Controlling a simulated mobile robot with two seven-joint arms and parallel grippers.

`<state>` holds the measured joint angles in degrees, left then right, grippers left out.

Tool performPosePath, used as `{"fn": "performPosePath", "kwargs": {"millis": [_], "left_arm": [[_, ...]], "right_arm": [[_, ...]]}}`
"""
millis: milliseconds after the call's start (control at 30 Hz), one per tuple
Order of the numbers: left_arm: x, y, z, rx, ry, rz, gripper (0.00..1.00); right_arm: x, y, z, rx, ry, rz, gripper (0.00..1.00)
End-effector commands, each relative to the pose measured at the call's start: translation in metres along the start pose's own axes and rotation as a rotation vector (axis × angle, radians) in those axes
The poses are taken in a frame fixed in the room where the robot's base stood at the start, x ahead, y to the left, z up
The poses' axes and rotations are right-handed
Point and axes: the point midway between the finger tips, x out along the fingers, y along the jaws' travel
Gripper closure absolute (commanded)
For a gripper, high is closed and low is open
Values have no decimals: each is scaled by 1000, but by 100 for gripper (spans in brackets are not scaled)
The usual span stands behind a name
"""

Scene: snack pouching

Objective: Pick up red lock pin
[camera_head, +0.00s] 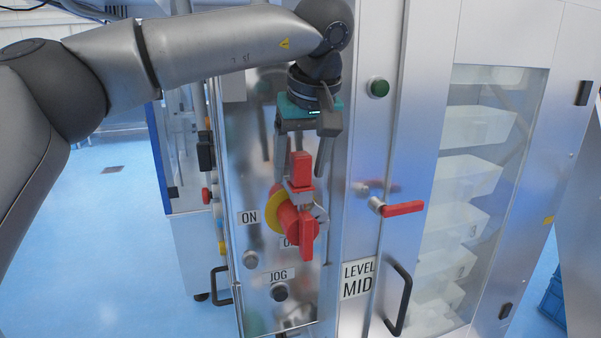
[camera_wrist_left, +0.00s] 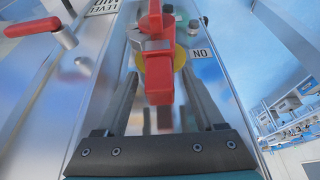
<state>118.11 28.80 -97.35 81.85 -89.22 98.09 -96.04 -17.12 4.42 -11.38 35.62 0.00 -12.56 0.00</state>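The red lock pin has a red block-shaped head (camera_head: 301,168) on a grey metal part at the red rotary switch (camera_head: 309,240). The switch has a yellow ring (camera_head: 274,208) behind it on the metal panel. My left gripper (camera_head: 302,175) points down at the pin from above, its fingers on either side of the pin head. In the left wrist view the pin head (camera_wrist_left: 158,88) lies between two spread fingers (camera_wrist_left: 158,78), with gaps visible on both sides. The gripper looks open and holds nothing. My right gripper is out of view.
A red-handled latch (camera_head: 404,208) sticks out to the right of the switch, above a black door handle (camera_head: 399,300). A glass door with white bins (camera_head: 470,180) is farther right.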

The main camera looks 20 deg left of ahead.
Motion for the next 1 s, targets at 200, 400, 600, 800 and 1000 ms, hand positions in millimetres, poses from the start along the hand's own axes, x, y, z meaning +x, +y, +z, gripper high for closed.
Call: {"fn": "performPosePath", "kwargs": {"millis": [200,400,600,800,1000], "left_arm": [[0,0,0,0,0,0,56],[-1,0,0,0,0,0,78],[-1,0,0,0,0,0,100],[-1,0,0,0,1,1,100],[-5,1,-2,-1,2,1,100]], "right_arm": [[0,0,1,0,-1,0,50],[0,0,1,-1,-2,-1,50],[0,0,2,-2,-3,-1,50],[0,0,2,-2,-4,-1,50],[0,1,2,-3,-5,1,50]]}}
